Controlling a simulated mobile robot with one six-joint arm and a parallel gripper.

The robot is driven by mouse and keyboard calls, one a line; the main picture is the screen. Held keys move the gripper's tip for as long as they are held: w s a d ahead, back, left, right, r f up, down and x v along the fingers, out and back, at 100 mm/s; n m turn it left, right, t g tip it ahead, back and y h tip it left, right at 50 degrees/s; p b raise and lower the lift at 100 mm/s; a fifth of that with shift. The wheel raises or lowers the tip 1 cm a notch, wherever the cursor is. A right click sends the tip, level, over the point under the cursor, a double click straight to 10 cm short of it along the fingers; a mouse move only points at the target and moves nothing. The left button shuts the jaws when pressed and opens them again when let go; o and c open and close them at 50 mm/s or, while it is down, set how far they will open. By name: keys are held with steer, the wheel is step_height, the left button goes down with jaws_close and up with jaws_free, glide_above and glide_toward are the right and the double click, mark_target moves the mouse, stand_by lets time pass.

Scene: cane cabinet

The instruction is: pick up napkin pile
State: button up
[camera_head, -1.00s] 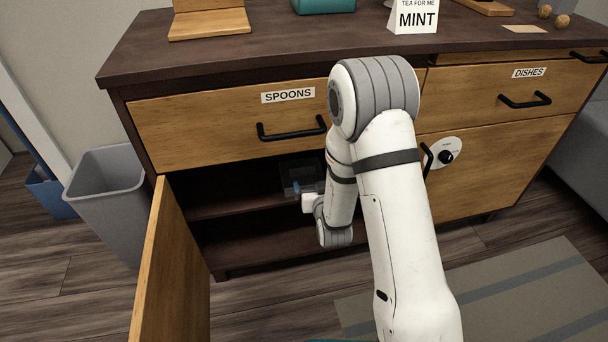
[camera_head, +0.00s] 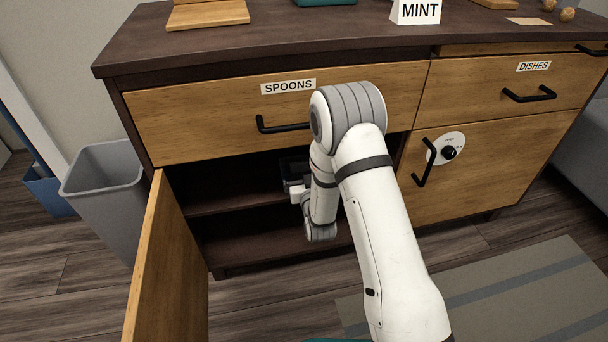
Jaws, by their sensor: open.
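I cannot make out a napkin pile in this view. A dark, partly see-through bin (camera_head: 291,166) sits inside the open lower compartment of the cabinet (camera_head: 160,57). My arm hides part of it, and its contents are not clear. My gripper (camera_head: 291,184) reaches into the compartment just in front of the bin, seen small and mostly in shadow. It is open, and I see nothing held in it.
The cabinet door (camera_head: 165,265) stands open at the left. The spoons drawer (camera_head: 200,130) is shut above the compartment, with a black handle. A grey trash bin (camera_head: 105,190) stands on the left. The compartment's left side looks clear.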

steer(key=shift+w, duration=0.3)
steer(key=shift+c, duration=0.5)
steer(key=c, duration=1)
